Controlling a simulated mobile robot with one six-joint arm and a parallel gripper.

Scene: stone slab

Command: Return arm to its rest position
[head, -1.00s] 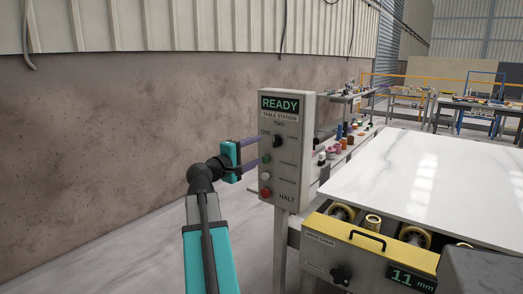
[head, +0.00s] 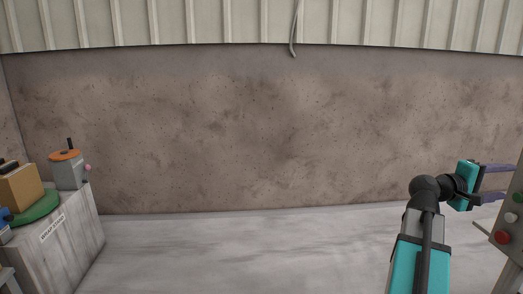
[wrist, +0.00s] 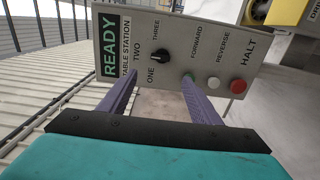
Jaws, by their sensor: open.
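My gripper (head: 508,182) is at the right edge of the head view, at the end of my teal and black arm. Its two purple fingers are apart with nothing between them, and they point right. In the wrist view my gripper (wrist: 158,84) reaches toward the grey control panel (wrist: 205,58). The panel has a black selector knob (wrist: 160,55), a white button (wrist: 214,83) and a red button (wrist: 238,87). One fingertip overlaps the green button (wrist: 189,76) in the picture; I cannot tell whether they touch. Only part of the panel (head: 509,226) shows in the head view.
At the left of the head view a grey stand (head: 66,240) bears a green disc (head: 38,207), a tan block (head: 22,188) and a grey device with an orange top (head: 67,170). A stained wall (head: 250,130) stands behind. The pale floor (head: 240,250) between is clear.

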